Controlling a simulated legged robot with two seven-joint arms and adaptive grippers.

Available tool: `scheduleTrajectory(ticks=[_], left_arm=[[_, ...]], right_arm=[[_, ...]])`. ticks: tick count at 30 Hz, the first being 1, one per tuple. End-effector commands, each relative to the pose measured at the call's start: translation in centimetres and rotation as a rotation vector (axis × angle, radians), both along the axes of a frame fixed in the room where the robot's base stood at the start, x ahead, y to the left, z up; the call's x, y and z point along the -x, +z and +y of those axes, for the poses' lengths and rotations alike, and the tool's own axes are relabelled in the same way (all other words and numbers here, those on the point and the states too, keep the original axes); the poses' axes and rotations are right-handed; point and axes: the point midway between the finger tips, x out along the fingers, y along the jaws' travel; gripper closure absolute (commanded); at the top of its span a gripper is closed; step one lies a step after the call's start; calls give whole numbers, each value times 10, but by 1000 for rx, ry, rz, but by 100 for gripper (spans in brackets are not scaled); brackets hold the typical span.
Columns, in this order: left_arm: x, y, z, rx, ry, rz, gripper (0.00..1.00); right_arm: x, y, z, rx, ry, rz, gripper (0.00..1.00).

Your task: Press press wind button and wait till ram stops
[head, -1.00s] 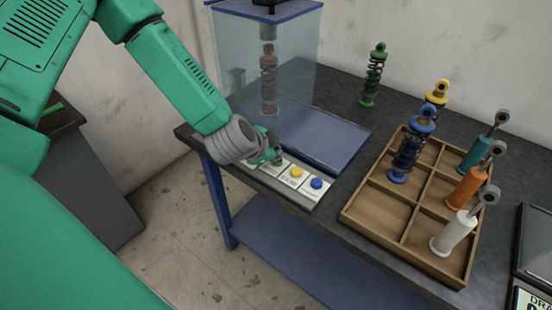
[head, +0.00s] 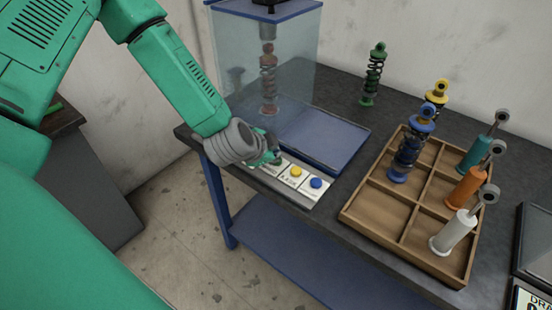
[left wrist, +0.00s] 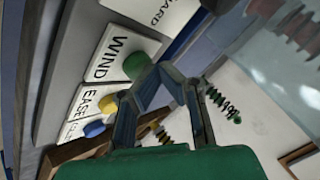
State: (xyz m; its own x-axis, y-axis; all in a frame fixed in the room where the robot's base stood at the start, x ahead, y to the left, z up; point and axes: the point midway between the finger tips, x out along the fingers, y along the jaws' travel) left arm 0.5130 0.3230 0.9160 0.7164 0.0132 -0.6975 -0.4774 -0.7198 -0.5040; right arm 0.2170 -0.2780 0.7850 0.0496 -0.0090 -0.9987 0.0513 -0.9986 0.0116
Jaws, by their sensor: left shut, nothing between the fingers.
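The press (head: 312,50) has clear walls and a blue base. A red shock with a coil spring (head: 268,85) stands inside it, under the grey ram (head: 267,32). The button panel is on the bench's front edge. Its green button beside the WIND label (left wrist: 113,55) shows in the left wrist view (left wrist: 137,66). My left gripper (head: 272,159) is shut and empty, low over the panel at the green button. In the left wrist view its fingers (left wrist: 176,84) are close beside that button; contact is unclear. My right gripper is not in view.
A yellow button (head: 295,171) and a blue button (head: 316,183) sit right of the green one. A wooden divided tray (head: 376,209) holds several shocks and dampers. A green shock (head: 373,75) stands at the back of the dark bench. Bare bench separates press and tray.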

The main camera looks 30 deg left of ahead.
Motion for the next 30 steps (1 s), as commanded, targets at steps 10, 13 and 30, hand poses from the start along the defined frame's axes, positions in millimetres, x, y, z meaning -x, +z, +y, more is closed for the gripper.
scheduleTrajectory(ticks=[10, 13, 30], left_arm=[[0, 0, 0, 0, -2, 0, 100], [0, -2, 0, 1, -1, 0, 100], [0, -9, 0, -1, -2, 1, 100]], right_arm=[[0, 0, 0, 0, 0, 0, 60], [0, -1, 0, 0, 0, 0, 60], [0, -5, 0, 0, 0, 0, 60]])
